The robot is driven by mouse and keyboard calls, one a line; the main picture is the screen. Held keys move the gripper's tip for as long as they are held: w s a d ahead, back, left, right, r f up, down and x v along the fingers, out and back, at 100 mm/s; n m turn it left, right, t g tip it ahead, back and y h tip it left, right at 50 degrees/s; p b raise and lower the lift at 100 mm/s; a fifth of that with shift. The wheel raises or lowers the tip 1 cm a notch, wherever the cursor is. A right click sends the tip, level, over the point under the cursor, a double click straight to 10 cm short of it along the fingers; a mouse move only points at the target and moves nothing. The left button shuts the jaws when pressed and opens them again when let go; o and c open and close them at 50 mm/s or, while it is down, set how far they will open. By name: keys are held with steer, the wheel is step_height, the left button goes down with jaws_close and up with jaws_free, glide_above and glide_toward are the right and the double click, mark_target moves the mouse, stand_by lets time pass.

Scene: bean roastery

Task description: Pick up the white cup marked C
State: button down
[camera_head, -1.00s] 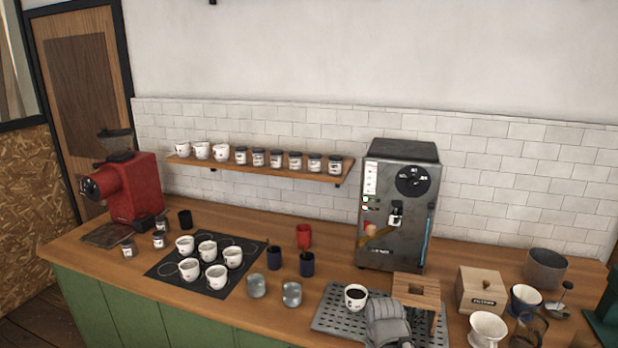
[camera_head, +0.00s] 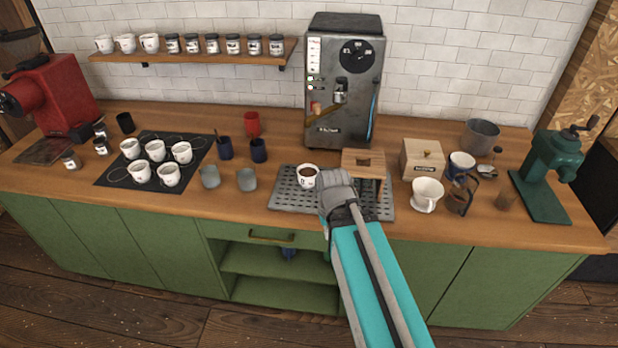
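Several white cups with small dark marks stand upright on a black mat (camera_head: 117,178) at the left, among them one at the front (camera_head: 168,175). Another white cup (camera_head: 304,184) with dark liquid stands on the grey perforated tray (camera_head: 288,201). Three more white cups (camera_head: 125,43) are on the wall shelf. The letters are too small to read, so I cannot tell which cup is marked C. My gripper (camera_head: 329,182) is over the tray, close to the right side of the cup there. Its fingers are hidden behind its own body, and contact with the cup cannot be told.
A small wooden stand (camera_head: 363,158) is just right of my gripper. The coffee machine (camera_head: 342,85) rises behind. A white dripper (camera_head: 427,193) and green grinder (camera_head: 553,160) are at the right.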

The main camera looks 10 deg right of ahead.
steer(key=c, duration=1.1)
jaws_free()
steer(key=shift+o, duration=1.4)
steer(key=shift+w+f, duration=0.1)
steer(key=shift+w, duration=0.15)
steer(key=shift+o, duration=0.6)
steer(key=shift+w+f+n+h, duration=0.15)
steer(key=shift+w+n+h, duration=0.2)
steer(key=shift+n, duration=0.15)
steer(key=w+a+r+n+t+h+b, duration=0.1)
steer(key=w+a+n+h+b, duration=0.3)
steer(key=w+n, duration=0.7)
steer(key=w+a+r+n+t+h+b, duration=0.1)
steer(key=w+a+n+t+h+b, duration=0.3)
steer(key=w+n, duration=0.7)
steer(key=shift+w+a+r+h, duration=0.2)
steer(key=shift+a+h, duration=0.7)
steer(key=shift+h, duration=0.35)
steer(key=shift+f, duration=0.1)
